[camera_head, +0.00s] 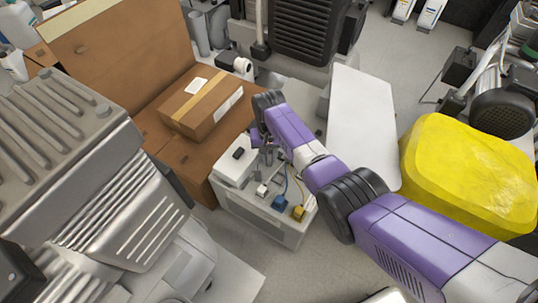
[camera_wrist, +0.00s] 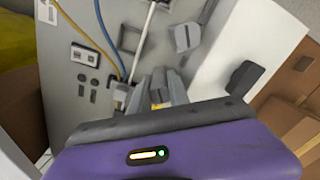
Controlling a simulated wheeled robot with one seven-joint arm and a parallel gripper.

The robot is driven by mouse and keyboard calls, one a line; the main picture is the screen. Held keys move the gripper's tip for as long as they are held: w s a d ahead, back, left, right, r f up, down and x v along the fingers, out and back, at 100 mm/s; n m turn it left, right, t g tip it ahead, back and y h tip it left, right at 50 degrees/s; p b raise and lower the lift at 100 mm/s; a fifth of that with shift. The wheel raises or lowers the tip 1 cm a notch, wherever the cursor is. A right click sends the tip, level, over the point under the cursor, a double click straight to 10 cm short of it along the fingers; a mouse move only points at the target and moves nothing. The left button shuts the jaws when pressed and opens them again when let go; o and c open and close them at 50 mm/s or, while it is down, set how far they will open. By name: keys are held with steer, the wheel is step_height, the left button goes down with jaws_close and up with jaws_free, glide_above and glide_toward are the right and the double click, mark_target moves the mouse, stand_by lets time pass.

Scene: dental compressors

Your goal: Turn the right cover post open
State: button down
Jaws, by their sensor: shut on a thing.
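The compressor unit is a pale grey box (camera_head: 255,222), low in the middle of the head view; its panel (camera_wrist: 75,115) fills the left of the wrist view. My gripper (camera_head: 265,157) is over the far part of its top. In the wrist view the two grey fingers of my gripper (camera_wrist: 164,88) are close together and shut on a small part, which I take as the right cover post; the fingers mostly hide it. A separate grey post with a flat head (camera_wrist: 187,38) stands on the panel beyond the fingers, apart from them.
A white cover with a black handle (camera_head: 238,155) sits beside my gripper. Blue (camera_head: 280,203) and yellow (camera_head: 298,213) fittings and thin cables are on the unit. A cardboard box (camera_head: 200,105), a large grey ribbed machine (camera_head: 70,150) and a yellow block (camera_head: 465,170) stand around it.

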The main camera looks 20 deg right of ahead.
steer(key=shift+w, duration=0.1)
steer(key=c, duration=1.2)
jaws_free()
steer(key=shift+c, duration=0.2)
step_height(320, 180, up, 8)
steer(key=p, duration=0.4)
